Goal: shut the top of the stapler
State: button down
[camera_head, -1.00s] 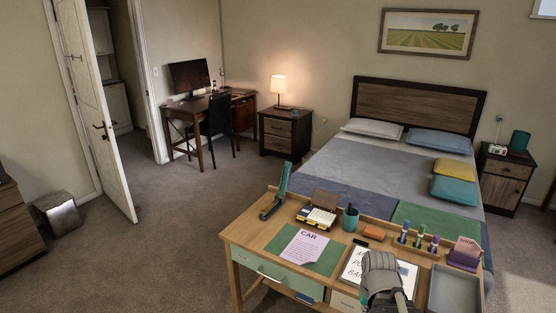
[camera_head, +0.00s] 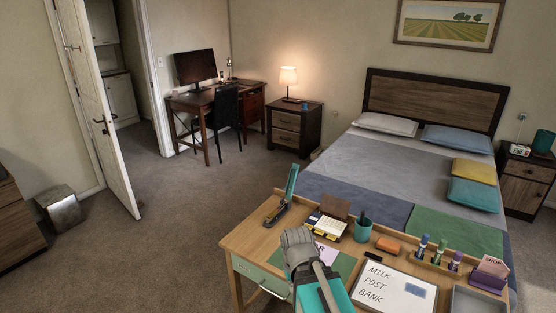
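The green stapler (camera_head: 286,197) stands at the far left corner of the wooden desk. Its top arm is swung up, nearly upright, above its dark base. My gripper (camera_head: 294,238) is over the left middle of the desk, in front of the stapler and apart from it.
Behind the blotter stand a card box (camera_head: 327,224) and a teal pen cup (camera_head: 363,230). An orange block (camera_head: 388,245) and several markers are to the right. A whiteboard (camera_head: 395,292) lies at the front. A grey tray (camera_head: 478,302) is at the right.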

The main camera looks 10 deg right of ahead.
aim_at(294, 174)
jog(key=z, duration=0.1)
jog(key=i, duration=1.25)
jog(key=z, duration=0.65)
